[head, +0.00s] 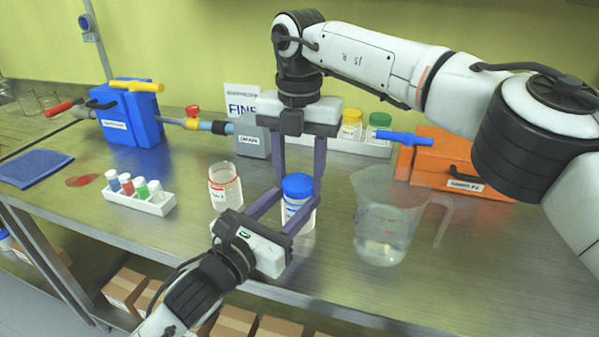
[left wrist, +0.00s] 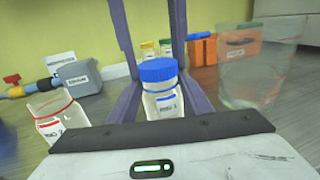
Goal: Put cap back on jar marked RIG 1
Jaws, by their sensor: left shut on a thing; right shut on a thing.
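A clear jar (head: 298,216) with a blue band and white label stands upright on the bench; it also shows in the left wrist view (left wrist: 162,104). A blue cap (head: 298,186) sits at its mouth; whether it is fully seated I cannot tell. My right gripper (head: 299,180) reaches down from above, its purple fingers shut on the blue cap. My left gripper (head: 299,204) comes in low from the front, its fingers shut on the jar body. An uncapped jar (head: 225,187) with a red band stands to the left. The label lettering is too small to read surely.
A clear beaker (head: 385,222) with liquid stands close on the right. A white rack (head: 154,204) of small capped vials is at left, near a red spill (head: 82,180). Behind are a blue device (head: 130,118), yellow- and green-capped jars and an orange box (head: 443,165).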

